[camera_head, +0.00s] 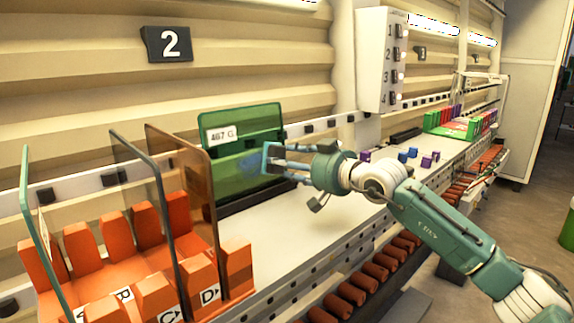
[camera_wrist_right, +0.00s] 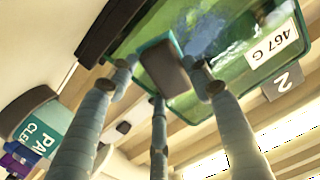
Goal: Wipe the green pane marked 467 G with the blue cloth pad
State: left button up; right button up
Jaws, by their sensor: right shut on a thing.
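The green pane (camera_head: 235,165) stands upright in a dark base on the white shelf, with a white 467 G label at its upper left. It fills the upper right wrist view (camera_wrist_right: 140,40), where blue and whitish smears show on its face. My right gripper (camera_head: 283,160) is shut on the blue cloth pad (camera_head: 267,158), in front of the pane's right part. In the right wrist view the pad (camera_wrist_right: 165,70) shows a dark back and a teal edge between the fingers. It is at or very near the pane; I cannot tell if they touch. My left gripper is not in view.
An orange rack (camera_head: 100,262) holds clear, grey and brown panes upright at the left. Small blue and purple blocks (camera_head: 410,155) lie on the shelf behind my right arm. A numbered switch box (camera_head: 380,60) hangs on the wall. White shelf in front of the green pane is clear.

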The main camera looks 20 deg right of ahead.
jog(key=shift+s+a+b, duration=0.3)
jog(key=shift+a+b, duration=0.1)
jog(key=shift+a, duration=0.45)
jog(key=shift+s+a+b, duration=0.3)
jog(key=shift+a+b, duration=0.1)
jog(key=shift+a, duration=0.45)
jog(key=shift+s+a+f+b, duration=0.1)
jog(key=shift+s+a+b, duration=0.1)
jog(key=shift+a+b, duration=0.3)
jog(key=shift+s+a+b, duration=0.2)
jog(key=shift+a+b, duration=0.05)
jog(key=shift+a, duration=0.3)
jog(key=shift+s+a+b, duration=0.2)
jog(key=shift+a, duration=0.35)
jog(key=shift+s+a+b, duration=0.25)
jog(key=shift+a+b, duration=0.15)
jog(key=shift+a, duration=0.25)
jog(key=shift+s+a+b, duration=0.2)
jog(key=shift+a+b, duration=0.15)
jog(key=shift+a, duration=0.3)
jog(key=shift+s+a, duration=0.1)
jog(key=shift+a, duration=0.15)
jog(key=shift+s, duration=0.1)
